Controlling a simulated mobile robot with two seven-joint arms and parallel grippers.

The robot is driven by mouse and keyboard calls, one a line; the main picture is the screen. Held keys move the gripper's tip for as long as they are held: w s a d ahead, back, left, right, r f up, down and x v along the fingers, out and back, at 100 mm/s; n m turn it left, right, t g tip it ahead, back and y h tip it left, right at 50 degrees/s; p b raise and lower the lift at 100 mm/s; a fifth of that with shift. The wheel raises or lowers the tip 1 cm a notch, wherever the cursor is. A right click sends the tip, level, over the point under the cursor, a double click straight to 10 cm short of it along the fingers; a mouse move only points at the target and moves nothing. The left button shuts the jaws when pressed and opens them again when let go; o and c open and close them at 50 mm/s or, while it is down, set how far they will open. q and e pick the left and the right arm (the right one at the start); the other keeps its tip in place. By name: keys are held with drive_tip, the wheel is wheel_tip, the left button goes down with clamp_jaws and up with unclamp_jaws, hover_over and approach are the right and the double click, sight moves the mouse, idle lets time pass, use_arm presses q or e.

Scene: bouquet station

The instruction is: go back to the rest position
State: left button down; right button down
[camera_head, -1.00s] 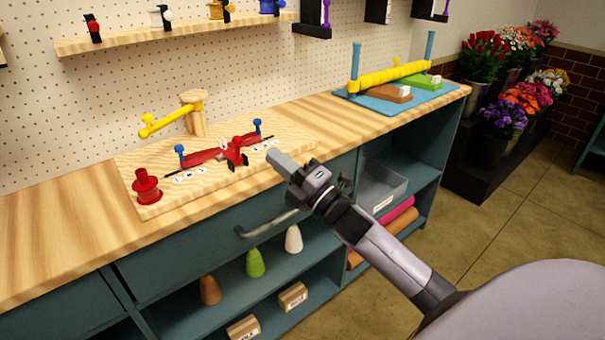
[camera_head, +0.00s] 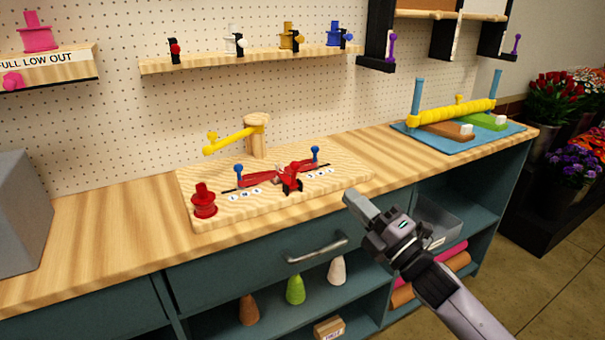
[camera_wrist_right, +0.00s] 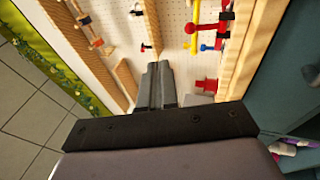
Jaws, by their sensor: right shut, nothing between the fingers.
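My right gripper (camera_head: 357,200) is shut and empty in the head view. It hangs in front of the workbench, near the front edge of the bench top, to the right of the wooden board (camera_head: 217,219). Its closed fingers also show in the right wrist view (camera_wrist_right: 161,84), pointing toward the pegboard and bench. Nothing is between them. My left gripper is not in view.
The board carries a red spool (camera_head: 204,201), a red device (camera_head: 291,179) and a post with a yellow arm (camera_head: 236,139). A blue tray (camera_head: 465,140) with a yellow roller stands at right. A drawer handle (camera_head: 318,250) and shelves lie below. A grey box (camera_head: 22,210) stands left.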

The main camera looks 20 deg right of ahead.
drive_tip(key=s+a+f+m+g+h, duration=0.1)
drive_tip(key=s+f+m+g, duration=0.1)
drive_tip(key=s+f+m, duration=0.3)
drive_tip(key=a+f+m+g+h+p, duration=0.1)
drive_tip(key=a+f+m+h, duration=0.15)
drive_tip(key=f, duration=0.45)
drive_tip(key=s+a+f+m+g+h, duration=0.1)
drive_tip(key=s+f+m+g, duration=0.1)
drive_tip(key=s+f+m, duration=0.3)
drive_tip(key=s+a+f+m+g, duration=0.5)
drive_tip(key=s+f+m, duration=0.2)
drive_tip(key=s+f, duration=0.4)
drive_tip(key=shift+a+f+g+p, duration=0.3)
drive_tip(key=shift+a+f, duration=0.1)
drive_tip(key=shift+f, duration=0.15)
drive_tip(key=shift+w, duration=0.1)
